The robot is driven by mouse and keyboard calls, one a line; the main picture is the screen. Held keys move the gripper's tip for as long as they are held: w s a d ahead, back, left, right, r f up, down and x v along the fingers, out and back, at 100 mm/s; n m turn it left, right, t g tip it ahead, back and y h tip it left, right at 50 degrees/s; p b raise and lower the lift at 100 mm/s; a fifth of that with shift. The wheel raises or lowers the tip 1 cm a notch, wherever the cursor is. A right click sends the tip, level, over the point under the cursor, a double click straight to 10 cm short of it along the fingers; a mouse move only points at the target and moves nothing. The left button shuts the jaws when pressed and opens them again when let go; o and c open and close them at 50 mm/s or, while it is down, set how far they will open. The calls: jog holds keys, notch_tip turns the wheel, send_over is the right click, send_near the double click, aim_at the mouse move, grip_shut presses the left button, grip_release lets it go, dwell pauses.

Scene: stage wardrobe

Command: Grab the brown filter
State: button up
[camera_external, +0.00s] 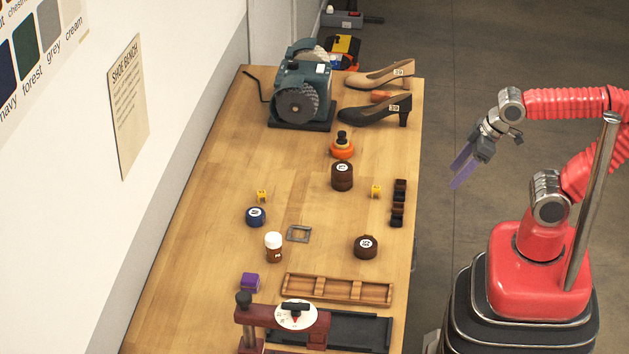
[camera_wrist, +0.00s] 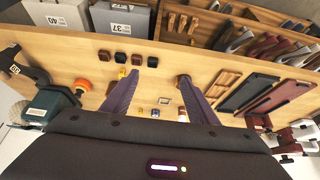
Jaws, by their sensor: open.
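Nothing in view is plainly marked as a brown filter. The brown things on the bench are a taller round dark-brown tin (camera_external: 342,180), a lower round brown tin (camera_external: 366,250), and a row of small dark blocks (camera_external: 398,203), some brownish, at the right edge. The row also shows at the upper left in the wrist view (camera_wrist: 121,57). A brown tin (camera_wrist: 184,79) shows beside my right finger there. My gripper (camera_external: 460,173) has purple fingers, held apart and empty, in the air right of the bench. The fingers frame part of the bench in the wrist view (camera_wrist: 158,85).
The wooden bench (camera_external: 200,220) carries a grinder (camera_external: 303,90), two shoes (camera_external: 375,108), an orange-based item (camera_external: 342,147), a white-capped bottle (camera_external: 273,247), a blue tin (camera_external: 256,216), a grey frame (camera_external: 299,234), yellow pieces, a purple block (camera_external: 250,282) and a wooden tray (camera_external: 336,289).

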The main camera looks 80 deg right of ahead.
jog(key=shift+o, duration=0.4)
jog(key=w+f+n+t, duration=0.15)
jog(key=w+t, duration=0.35)
jog(key=w, duration=2.2)
jog(key=n+t+y, duration=0.1)
jog(key=n+y, duration=0.4)
jog(key=y, duration=0.1)
send_near(277, 243)
jog(key=shift+m, duration=0.25)
jog(key=w+d+f, duration=0.1)
jog(key=d+f, duration=0.1)
jog(key=d, duration=0.1)
jog(key=shift+w+f, duration=0.15)
jog(key=shift+w, duration=0.25)
jog(key=shift+a+f+y, duration=0.35)
jog(key=shift+a+y, duration=0.1)
jog(key=shift+y, duration=0.15)
jog(key=shift+w, duration=0.1)
jog(key=shift+x, duration=4.25)
